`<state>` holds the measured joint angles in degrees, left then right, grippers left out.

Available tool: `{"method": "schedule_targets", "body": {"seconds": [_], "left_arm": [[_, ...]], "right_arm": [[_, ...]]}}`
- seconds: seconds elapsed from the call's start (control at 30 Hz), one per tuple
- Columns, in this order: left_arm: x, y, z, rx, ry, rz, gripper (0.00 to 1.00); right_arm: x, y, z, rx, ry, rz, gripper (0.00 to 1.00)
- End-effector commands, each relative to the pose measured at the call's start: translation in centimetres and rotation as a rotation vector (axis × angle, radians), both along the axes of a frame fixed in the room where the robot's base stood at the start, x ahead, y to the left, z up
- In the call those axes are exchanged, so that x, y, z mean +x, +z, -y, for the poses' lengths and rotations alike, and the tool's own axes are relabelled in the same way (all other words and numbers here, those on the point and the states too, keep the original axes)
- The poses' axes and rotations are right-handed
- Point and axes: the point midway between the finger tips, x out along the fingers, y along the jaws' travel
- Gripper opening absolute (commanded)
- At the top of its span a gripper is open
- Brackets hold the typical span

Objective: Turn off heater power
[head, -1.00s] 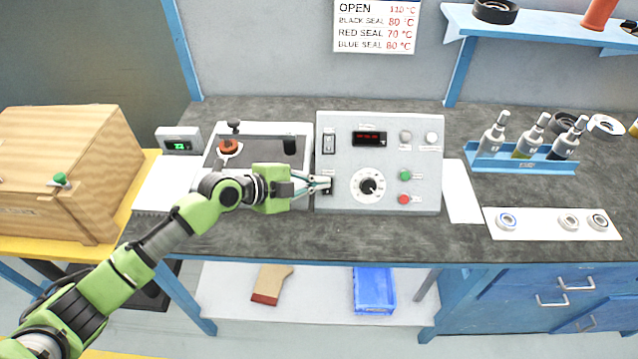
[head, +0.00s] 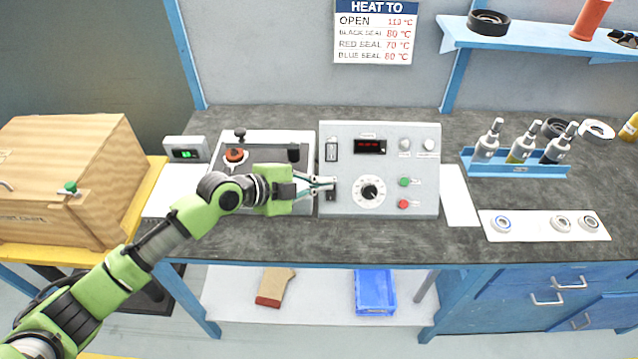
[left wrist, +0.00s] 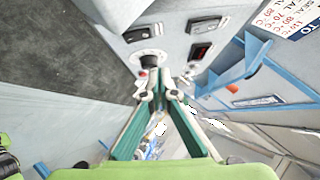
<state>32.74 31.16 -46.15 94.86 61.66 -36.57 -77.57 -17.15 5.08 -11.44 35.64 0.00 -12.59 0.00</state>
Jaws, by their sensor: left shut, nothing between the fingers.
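The grey control panel (head: 416,165) stands on the bench. It has an upper dark switch (head: 331,151) and a lower dark switch (head: 331,193) on its left side; their labels are too small to read. Its red display (head: 369,147) is lit, and a dial (head: 369,192) sits below. My left gripper (head: 329,182) is shut and empty, its fingertips at the lower switch; contact cannot be told. In the left wrist view the shut fingers (left wrist: 160,88) point toward the panel, where both switches (left wrist: 143,33) (left wrist: 205,25) show. My right gripper is not in view.
Green (head: 404,182) and red (head: 403,204) buttons are at the panel's right. A tray with an orange part (head: 235,155) is left of the panel. Bottles in a blue rack (head: 515,167) and a white sheet with rings (head: 530,226) are at right. A wooden crate (head: 66,170) is at left.

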Motion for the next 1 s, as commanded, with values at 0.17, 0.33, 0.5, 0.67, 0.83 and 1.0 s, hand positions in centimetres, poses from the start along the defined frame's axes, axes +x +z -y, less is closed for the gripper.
{"method": "schedule_targets", "body": {"seconds": [0.17,0.33,0.5,0.67,0.83,1.0], "left_arm": [[-1.7,1.5,-3.5,0.007,0.004,0.004,0.00],[-3.1,3.3,-5.5,0.006,0.004,0.002,0.00],[-3.8,4.4,-6.7,0.003,0.005,0.001,0.00],[-4.0,4.7,-6.9,0.004,0.004,0.000,0.00],[-4.0,4.8,-6.9,0.003,0.004,0.000,0.00],[-4.0,4.7,-6.9,0.003,0.004,0.000,0.00]], "right_arm": [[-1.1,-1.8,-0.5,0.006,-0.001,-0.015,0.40],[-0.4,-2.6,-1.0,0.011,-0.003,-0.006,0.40],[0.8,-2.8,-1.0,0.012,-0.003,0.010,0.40],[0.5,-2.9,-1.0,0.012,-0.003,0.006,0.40],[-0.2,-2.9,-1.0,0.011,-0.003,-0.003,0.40],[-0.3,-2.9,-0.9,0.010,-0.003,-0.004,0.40]]}}
